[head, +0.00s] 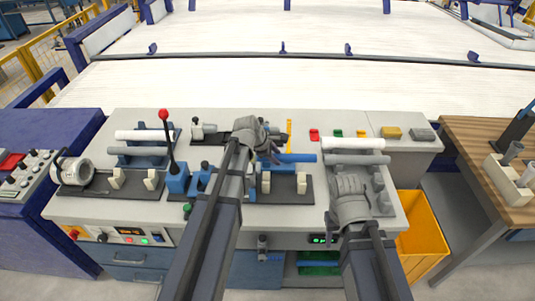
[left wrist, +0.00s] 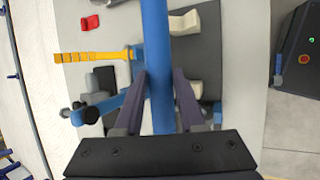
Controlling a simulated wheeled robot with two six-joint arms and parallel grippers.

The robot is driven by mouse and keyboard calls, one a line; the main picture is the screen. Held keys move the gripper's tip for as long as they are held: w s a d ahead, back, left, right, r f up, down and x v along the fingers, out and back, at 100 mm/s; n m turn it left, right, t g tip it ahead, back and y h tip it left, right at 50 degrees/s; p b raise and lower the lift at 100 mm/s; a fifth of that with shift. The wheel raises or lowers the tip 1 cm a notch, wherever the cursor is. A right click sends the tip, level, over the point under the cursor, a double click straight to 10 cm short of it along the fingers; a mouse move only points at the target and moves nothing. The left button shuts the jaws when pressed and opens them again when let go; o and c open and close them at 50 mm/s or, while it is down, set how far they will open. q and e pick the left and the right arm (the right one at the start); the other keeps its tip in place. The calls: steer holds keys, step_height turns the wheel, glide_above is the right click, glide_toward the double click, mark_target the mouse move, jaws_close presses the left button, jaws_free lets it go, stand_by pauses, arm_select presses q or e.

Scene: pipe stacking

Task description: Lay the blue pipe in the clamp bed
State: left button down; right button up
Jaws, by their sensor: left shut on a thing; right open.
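The blue pipe (head: 297,158) sticks out to the right of my left gripper (head: 272,146) in the head view. In the left wrist view the pipe (left wrist: 157,60) runs lengthwise between the two fingers (left wrist: 161,105), which are shut on it. The clamp bed, a dark plate (head: 284,198) with cream blocks (head: 301,183), is below the pipe in the head view. In the wrist view its cream blocks (left wrist: 184,22) show right of the pipe, which seems held above them. My right gripper (head: 349,182) is open beside the pipe rack; its fingertips are hard to make out.
A rack at the right holds a grey pipe (head: 357,159) and a white pipe (head: 352,143). A red-knobbed lever (head: 164,115) stands left of the clamp bed. A yellow strip (head: 289,135) lies behind it. An orange bin (head: 421,235) stands off the bench's right edge.

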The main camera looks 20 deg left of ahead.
arm_select(q)
steer(key=shift+f, duration=0.1)
step_height(320, 180, down, 10)
steer(key=b, duration=1.1)
steer(key=shift+f, duration=0.25)
steer(key=shift+c, duration=2.1)
jaws_free()
steer(key=p+v, duration=0.6)
steer(key=v, duration=0.1)
steer(key=shift+s+r+p, duration=0.2)
steer(key=shift+r+p, duration=0.15)
steer(key=shift+p, duration=0.05)
steer(key=shift+a, duration=0.1)
